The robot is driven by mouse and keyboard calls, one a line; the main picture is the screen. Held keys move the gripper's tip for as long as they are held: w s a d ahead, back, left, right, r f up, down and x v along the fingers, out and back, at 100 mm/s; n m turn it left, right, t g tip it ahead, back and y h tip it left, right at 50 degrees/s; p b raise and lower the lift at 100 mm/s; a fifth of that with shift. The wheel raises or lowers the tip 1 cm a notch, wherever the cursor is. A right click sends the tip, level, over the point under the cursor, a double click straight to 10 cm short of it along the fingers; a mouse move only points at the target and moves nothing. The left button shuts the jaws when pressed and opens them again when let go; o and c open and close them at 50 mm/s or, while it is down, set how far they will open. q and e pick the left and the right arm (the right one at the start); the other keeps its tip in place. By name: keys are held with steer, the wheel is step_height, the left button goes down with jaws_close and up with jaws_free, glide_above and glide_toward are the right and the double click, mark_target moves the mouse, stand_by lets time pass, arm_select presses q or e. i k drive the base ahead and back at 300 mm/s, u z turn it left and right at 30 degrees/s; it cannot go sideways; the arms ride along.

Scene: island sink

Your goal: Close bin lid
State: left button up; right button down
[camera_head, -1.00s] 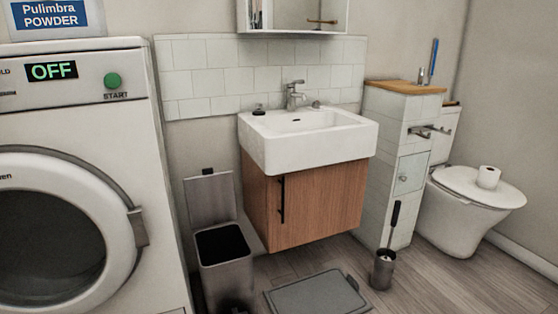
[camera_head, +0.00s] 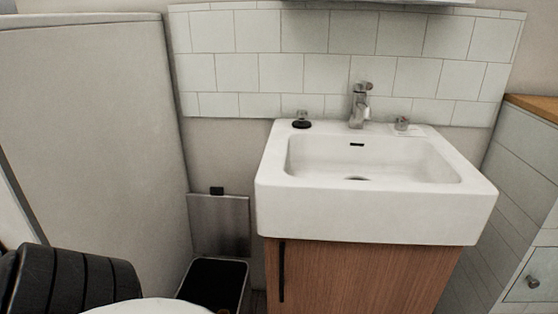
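The bin (camera_head: 240,279) stands on the floor at the lower middle left, between the washing machine and the sink cabinet. Its dark inside shows, and its lower part is cut off by the picture's edge. The grey metal bin lid (camera_head: 219,228) stands upright behind the opening, near the wall, with a small black tab at its top. The bin is open. Neither gripper shows. A black ribbed part and a white rounded part, seemingly of my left arm, show at the bottom left and come up close to the bin's left front.
A white sink (camera_head: 375,215) on a wooden cabinet (camera_head: 370,275) stands right of the bin. The washing machine's (camera_head: 95,130) side panel rises on the left. A tiled unit (camera_head: 520,170) stands at the right edge. The bin sits in a narrow gap between machine and cabinet.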

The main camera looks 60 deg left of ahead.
mark_target(221, 223)
steer(key=i, duration=0.45)
steer(key=u, duration=3.25)
